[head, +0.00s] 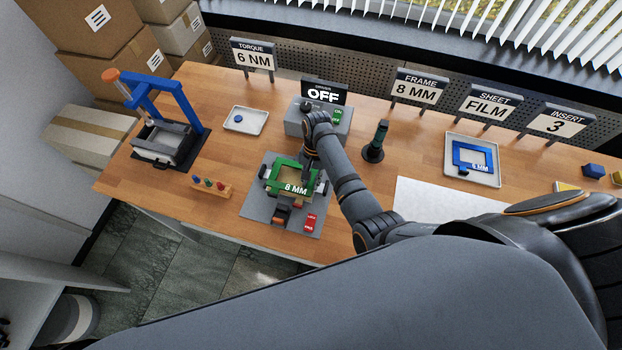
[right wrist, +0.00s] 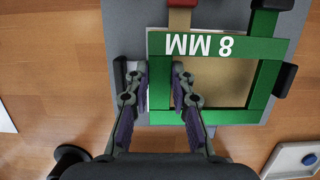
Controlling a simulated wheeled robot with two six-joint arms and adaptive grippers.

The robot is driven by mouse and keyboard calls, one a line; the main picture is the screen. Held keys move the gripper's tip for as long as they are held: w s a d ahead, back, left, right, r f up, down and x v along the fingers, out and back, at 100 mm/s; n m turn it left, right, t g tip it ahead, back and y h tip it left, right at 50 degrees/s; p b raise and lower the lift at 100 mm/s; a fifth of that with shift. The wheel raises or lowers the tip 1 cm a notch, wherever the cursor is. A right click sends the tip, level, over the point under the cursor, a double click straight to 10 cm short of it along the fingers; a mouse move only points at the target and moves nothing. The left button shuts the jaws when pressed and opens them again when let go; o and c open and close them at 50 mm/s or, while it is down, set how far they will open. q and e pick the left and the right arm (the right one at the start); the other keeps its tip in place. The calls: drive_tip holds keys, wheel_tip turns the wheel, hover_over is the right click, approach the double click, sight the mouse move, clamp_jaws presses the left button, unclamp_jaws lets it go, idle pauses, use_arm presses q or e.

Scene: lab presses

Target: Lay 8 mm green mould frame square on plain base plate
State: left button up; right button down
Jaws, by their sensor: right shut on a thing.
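The green mould frame (head: 277,179), marked 8 MM, is over the grey press bed, and it also shows in the right wrist view (right wrist: 193,46). A plain tan plate (right wrist: 222,85) shows through its opening. The frame looks nearly square to the plate, but I cannot tell whether it rests flat on it. My right gripper (right wrist: 160,75) is shut on one side bar of the frame, a finger on each side of it. In the head view the right gripper (head: 311,163) hides part of the frame. My left gripper is not in view.
A grey box with an OFF display (head: 323,95) stands right behind. A blue frame (head: 474,158) lies in a tray at right. A dark upright tool (head: 379,142) stands right of my wrist.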

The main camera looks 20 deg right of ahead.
drive_tip(key=shift+f, duration=0.45)
idle(0.6)
idle(0.4)
drive_tip(key=c, duration=1.1)
unclamp_jaws()
drive_tip(key=v, duration=0.7)
drive_tip(key=shift+w+r, duration=0.1)
drive_tip(key=shift+r, duration=0.1)
